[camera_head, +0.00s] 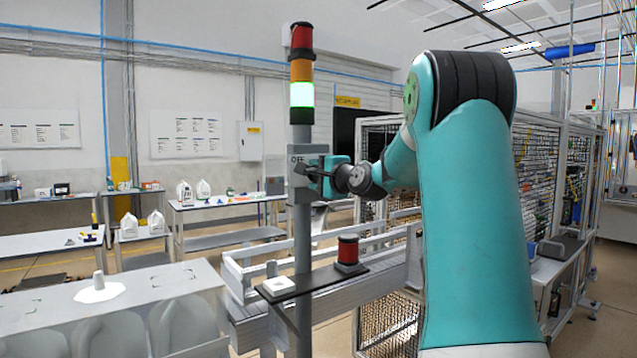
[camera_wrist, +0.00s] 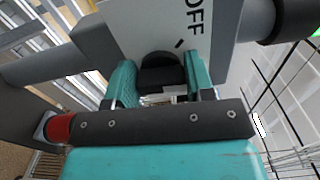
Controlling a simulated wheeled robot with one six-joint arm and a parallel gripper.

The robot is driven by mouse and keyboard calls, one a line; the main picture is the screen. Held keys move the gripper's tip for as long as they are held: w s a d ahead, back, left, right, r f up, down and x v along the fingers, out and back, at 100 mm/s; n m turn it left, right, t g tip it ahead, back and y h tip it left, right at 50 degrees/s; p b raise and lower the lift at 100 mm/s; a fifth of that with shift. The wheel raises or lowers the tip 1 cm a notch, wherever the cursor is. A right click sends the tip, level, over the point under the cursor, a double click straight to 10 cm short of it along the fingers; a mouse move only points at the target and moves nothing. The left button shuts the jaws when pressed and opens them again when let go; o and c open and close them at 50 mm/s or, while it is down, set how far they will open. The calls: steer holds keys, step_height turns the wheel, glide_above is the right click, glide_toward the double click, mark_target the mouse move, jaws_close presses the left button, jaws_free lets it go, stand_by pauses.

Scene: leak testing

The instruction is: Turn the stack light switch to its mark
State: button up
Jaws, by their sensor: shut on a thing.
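The stack light (camera_head: 302,72) stands on a grey pole with red, orange and green sections; the green one is lit. Below it, a switch box with a plate (camera_head: 297,158) marked "OFF" is fixed to the pole. In the wrist view the plate (camera_wrist: 158,22) shows "OFF" and a short black mark line. The dark round switch knob (camera_wrist: 160,70) sits between the teal fingers of my gripper (camera_wrist: 162,84), which is shut on it. In the head view my gripper (camera_head: 318,176) reaches the box from the right. The fingers hide the knob's sides, and its pointer is not clear.
A rail conveyor (camera_head: 392,250) runs behind. A grey bench with a white funnel-like piece (camera_head: 99,288) stands at the left. Wire fencing (camera_head: 550,150) stands at the right.

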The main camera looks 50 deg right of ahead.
steer(key=shift+f+n+b, duration=0.15)
steer(key=shift+n+b, duration=0.6)
steer(key=shift+f+n+b, duration=0.15)
steer(key=shift+n+b, duration=0.6)
steer(key=shift+n, duration=0.3)
steer(key=shift+r, duration=0.1)
steer(key=shift+b, duration=0.35)
steer(key=shift+n+b, duration=0.6)
steer(key=n+b, duration=0.4)
steer(key=shift+d+f, duration=0.1)
steer(key=shift+f, duration=0.15)
steer(key=o, duration=1.4)
steer(key=shift+r, duration=0.2)
